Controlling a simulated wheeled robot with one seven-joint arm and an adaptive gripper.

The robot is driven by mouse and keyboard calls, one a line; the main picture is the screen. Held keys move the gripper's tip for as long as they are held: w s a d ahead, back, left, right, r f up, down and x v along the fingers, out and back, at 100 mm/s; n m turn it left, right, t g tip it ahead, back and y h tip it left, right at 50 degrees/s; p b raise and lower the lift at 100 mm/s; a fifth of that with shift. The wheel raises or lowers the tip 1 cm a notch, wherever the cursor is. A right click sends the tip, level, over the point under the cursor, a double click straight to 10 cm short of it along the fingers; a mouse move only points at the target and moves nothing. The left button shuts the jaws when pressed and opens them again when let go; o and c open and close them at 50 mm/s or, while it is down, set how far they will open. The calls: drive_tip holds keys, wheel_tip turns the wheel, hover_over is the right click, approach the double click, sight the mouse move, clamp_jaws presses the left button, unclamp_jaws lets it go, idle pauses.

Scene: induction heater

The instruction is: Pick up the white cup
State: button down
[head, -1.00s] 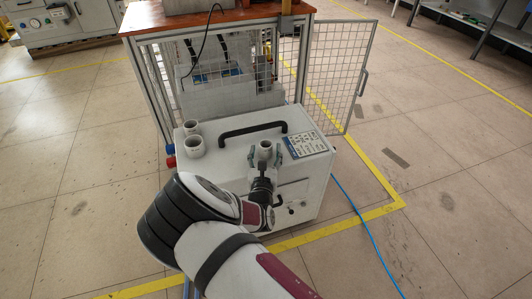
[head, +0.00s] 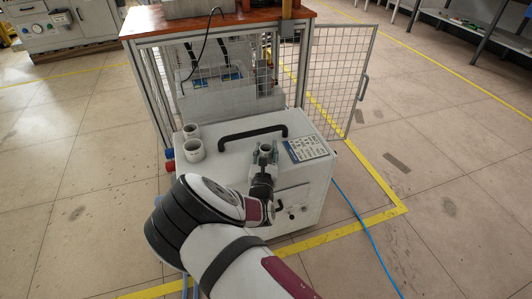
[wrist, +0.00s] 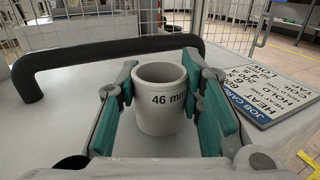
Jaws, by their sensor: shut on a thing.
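The white cup (wrist: 161,112), marked "46 mm", stands upright between the teal finger pads of my gripper (wrist: 165,108) in the wrist view. The pads press against its left and right sides. In the head view, the cup (head: 266,147) shows only its top between the fingers of my gripper (head: 265,156), at the front right of the white cabinet's top (head: 225,180). Its base looks at or very near the cabinet top; I cannot tell if there is a gap. Two similar white cups, (head: 195,150) and a farther one (head: 191,131), stand at the left edge.
A black handle (head: 253,133) arches over the cabinet top behind the held cup. A job card (head: 307,148) lies to its right. A wire-mesh door (head: 338,80) stands open at the right, beside a wooden-topped bench (head: 145,20). A blue cable runs along the floor.

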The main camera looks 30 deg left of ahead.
drive_tip(key=shift+r+p, duration=0.35)
drive_tip(key=shift+r, duration=0.3)
drive_tip(key=shift+s+d+r+p, duration=0.1)
drive_tip(key=shift+s+r+p, duration=0.1)
drive_tip(key=shift+r+p, duration=0.3)
drive_tip(key=shift+s+d+r+p, duration=0.15)
drive_tip(key=shift+r+p, duration=0.15)
drive_tip(key=shift+r, duration=0.4)
drive_tip(key=d+r+p+v, duration=0.1)
drive_tip(key=p+v, duration=0.3)
drive_tip(key=v, duration=1.1)
wheel_tip(320, 180, up, 6)
drive_tip(key=p, duration=0.5)
drive_tip(key=shift+a, duration=0.2)
drive_tip(key=shift+w+r, duration=0.1)
